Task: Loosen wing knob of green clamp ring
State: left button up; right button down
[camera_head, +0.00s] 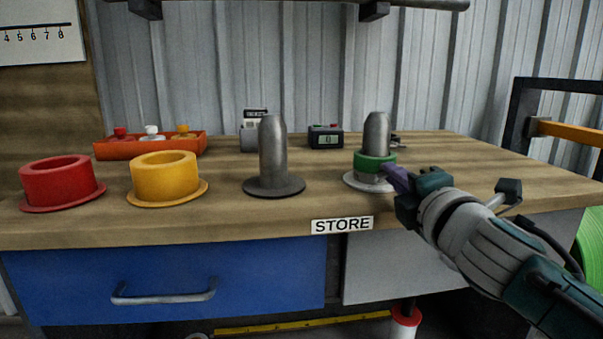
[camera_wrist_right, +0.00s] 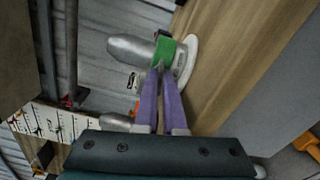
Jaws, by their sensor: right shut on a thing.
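The green clamp ring (camera_head: 375,161) sits around the lower part of the right grey post (camera_head: 377,130), above a pale round base. It also shows in the right wrist view (camera_wrist_right: 165,51), beside the rounded metal post (camera_wrist_right: 130,47). My right gripper (camera_head: 393,174) reaches in from the right with its purple fingertips against the near right side of the ring. In the right wrist view the two fingers (camera_wrist_right: 160,72) meet at the ring and are closed on its wing knob, which they hide. My left gripper is in neither view.
On the wooden bench (camera_head: 225,221) stand a bare dark post (camera_head: 273,150), a yellow flanged ring (camera_head: 165,176) and a red one (camera_head: 60,182). An orange tray (camera_head: 150,149) with small knobs and a digital counter (camera_head: 326,137) stand behind. The bench front by the STORE label is clear.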

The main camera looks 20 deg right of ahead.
jog(key=n, duration=0.6)
jog(key=shift+n, duration=0.3)
dwell(0.4)
jog(key=c, duration=1)
grip_release()
jog(key=p+v, duration=0.1)
jog(key=v, duration=0.9)
